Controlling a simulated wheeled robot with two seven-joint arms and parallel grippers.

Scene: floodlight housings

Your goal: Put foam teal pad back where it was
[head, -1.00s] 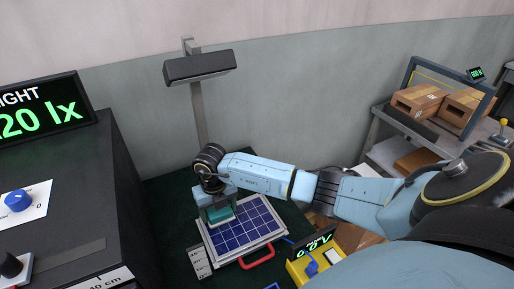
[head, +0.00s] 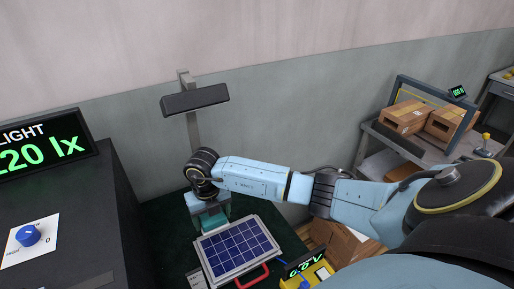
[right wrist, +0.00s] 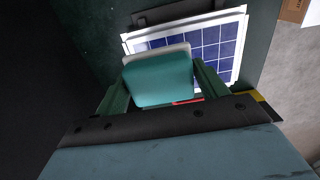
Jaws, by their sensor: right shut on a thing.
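The teal foam pad (head: 213,222) is between the fingers of my right gripper (head: 211,216), beyond the back-left corner of the solar panel (head: 238,248) in the head view. In the right wrist view the pad (right wrist: 160,84) shows teal with a pale layer along its far edge. There the fingers of my right gripper (right wrist: 158,92) are shut on its two sides. The pad covers part of the panel (right wrist: 215,42) in that view. Its height above the table is hard to tell. My left gripper is not in view.
A lamp (head: 195,98) on a post stands behind the dark green table (head: 152,215). A black cabinet with a lit display (head: 42,142) is at the left. A yellow meter box (head: 318,275) is right of the panel's red handle (head: 252,276). A cart with cardboard boxes (head: 405,116) stands right.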

